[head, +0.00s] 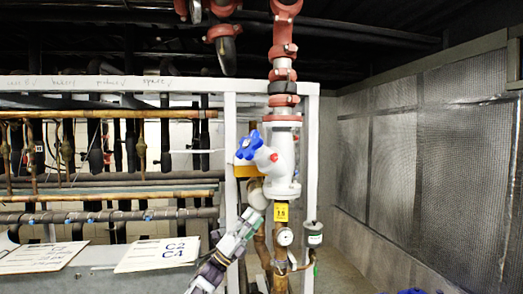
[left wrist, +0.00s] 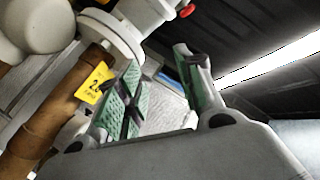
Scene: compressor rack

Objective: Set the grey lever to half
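I cannot make out the grey lever for certain in either view; my left gripper may hide it in the head view. A white valve body (head: 283,165) with a blue handwheel (head: 249,145) sits on the vertical pipe. My left gripper (head: 253,217) is just below and left of the valve, beside the pipe with the yellow tag (head: 281,212). In the left wrist view my left gripper (left wrist: 160,78) has its green-padded fingers spread, with nothing clearly held between them. The yellow tag (left wrist: 95,82) is left of the fingers there. My right gripper is not in view.
A small gauge (head: 285,236) and a grey cylinder (head: 313,233) are close right of the gripper. A white frame post (head: 230,150) stands left of the valve. Horizontal pipes and signs (head: 157,254) fill the left. Floor before the mesh wall (head: 430,140) looks mostly free.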

